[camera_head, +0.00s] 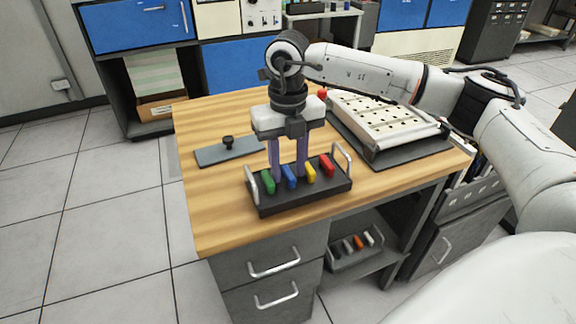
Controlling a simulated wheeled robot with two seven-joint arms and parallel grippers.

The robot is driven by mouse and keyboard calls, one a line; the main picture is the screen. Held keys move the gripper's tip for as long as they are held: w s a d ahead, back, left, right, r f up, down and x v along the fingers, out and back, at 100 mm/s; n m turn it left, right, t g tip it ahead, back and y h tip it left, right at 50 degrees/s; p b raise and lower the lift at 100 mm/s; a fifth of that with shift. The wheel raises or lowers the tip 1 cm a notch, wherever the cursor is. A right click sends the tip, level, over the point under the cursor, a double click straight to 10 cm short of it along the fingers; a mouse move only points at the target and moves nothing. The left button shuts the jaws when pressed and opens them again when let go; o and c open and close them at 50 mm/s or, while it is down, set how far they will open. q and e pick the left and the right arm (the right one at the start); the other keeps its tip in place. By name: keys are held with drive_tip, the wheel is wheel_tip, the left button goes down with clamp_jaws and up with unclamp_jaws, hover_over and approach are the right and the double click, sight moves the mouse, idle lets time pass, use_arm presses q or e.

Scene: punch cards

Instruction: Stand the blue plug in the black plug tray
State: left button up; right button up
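The black plug tray (300,199) sits on the near part of the wooden table, with a silver handle at each end. The blue plug (290,178) is in the tray's row, between the green plug (268,182) and the yellow plug (310,172). Its lower end is hidden, so I cannot tell how deep it sits. My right gripper (289,179) points down over the tray. Its two purple fingers are apart, one on each side of the blue plug; I cannot tell whether they touch it. My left gripper is not in view.
A red plug (327,165) stands at the tray's right end. A grey plate with a black knob (228,143) lies to the left. A pale slotted board (385,122) on a dark base is behind right. The table's front left (215,205) is clear.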

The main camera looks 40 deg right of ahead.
sight(288, 171)
wheel_tip(288, 171, up, 10)
idle(0.3)
idle(0.4)
